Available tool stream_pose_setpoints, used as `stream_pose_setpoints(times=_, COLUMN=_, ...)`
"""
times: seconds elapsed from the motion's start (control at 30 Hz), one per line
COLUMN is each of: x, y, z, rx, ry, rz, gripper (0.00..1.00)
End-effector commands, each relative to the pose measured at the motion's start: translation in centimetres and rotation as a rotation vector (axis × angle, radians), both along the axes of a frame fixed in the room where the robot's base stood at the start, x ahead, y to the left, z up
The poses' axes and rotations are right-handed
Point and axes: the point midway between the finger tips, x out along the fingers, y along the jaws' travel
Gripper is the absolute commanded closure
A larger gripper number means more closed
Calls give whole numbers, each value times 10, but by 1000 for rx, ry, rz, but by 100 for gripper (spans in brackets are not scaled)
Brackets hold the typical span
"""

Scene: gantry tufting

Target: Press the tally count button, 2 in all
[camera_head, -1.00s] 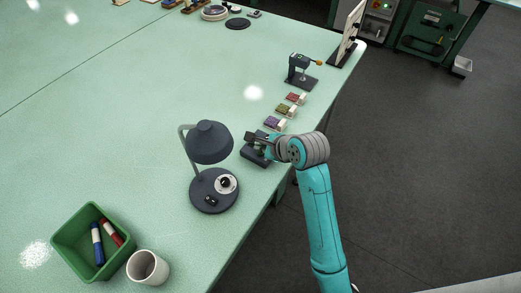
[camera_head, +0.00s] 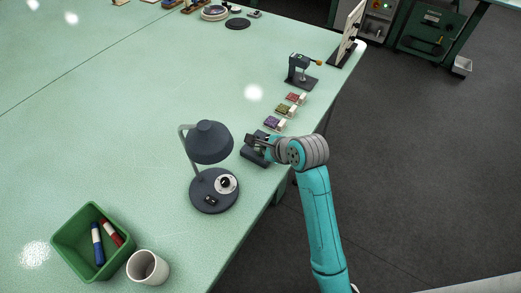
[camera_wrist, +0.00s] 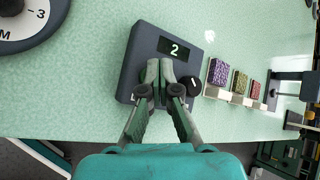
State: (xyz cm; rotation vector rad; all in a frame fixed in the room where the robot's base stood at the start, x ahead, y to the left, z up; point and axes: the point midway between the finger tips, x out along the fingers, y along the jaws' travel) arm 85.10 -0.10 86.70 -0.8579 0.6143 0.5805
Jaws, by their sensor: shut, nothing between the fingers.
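The tally counter is a dark grey box on the green table, seen in the head view (camera_head: 248,155) and in the wrist view (camera_wrist: 132,76). Its small display (camera_wrist: 174,48) reads 2. A black knob (camera_wrist: 194,86) with a white mark sits on its right side in the wrist view. My gripper (camera_wrist: 160,64) is shut and empty, with its fingertips over the middle of the box, just below the display in that view. The fingers hide the part of the box beneath them, and I cannot see the button. I cannot tell whether the tips touch it.
A dark desk lamp (camera_head: 209,143) stands left of the counter, close by. Purple, olive and red sample blocks (camera_wrist: 239,82) line the table edge beyond it. A green bin (camera_head: 72,242) with markers and a white cup (camera_head: 147,268) are at the near left.

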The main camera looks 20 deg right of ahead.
Motion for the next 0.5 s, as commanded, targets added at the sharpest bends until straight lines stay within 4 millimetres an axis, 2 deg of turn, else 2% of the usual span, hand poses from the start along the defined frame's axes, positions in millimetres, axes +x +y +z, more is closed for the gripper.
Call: stream_pose_setpoints(times=0.5, x=0, y=0, z=17, rx=-1, ry=0, rz=1, gripper=100)
